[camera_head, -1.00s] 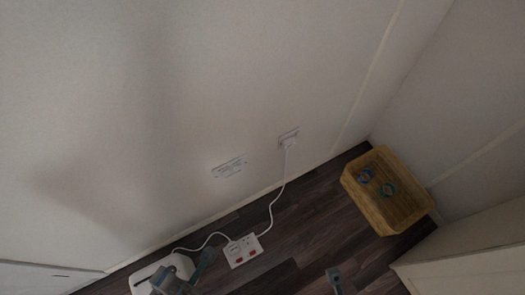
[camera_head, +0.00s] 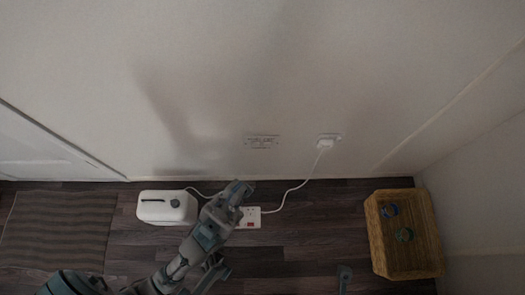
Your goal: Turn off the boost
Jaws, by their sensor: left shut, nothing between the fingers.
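A white wall plate (camera_head: 261,142) with small markings too fine to read is on the wall. To its right, a wall socket holds a white plug (camera_head: 325,142).
A white appliance (camera_head: 167,205) with a dark slot stands left of the block, joined by a cable. A wicker basket (camera_head: 428,231) with two small blue-green things stands at the right. A striped mat (camera_head: 56,229) lies at the left. Dark wooden floor (camera_head: 300,232) is bare between block and basket.

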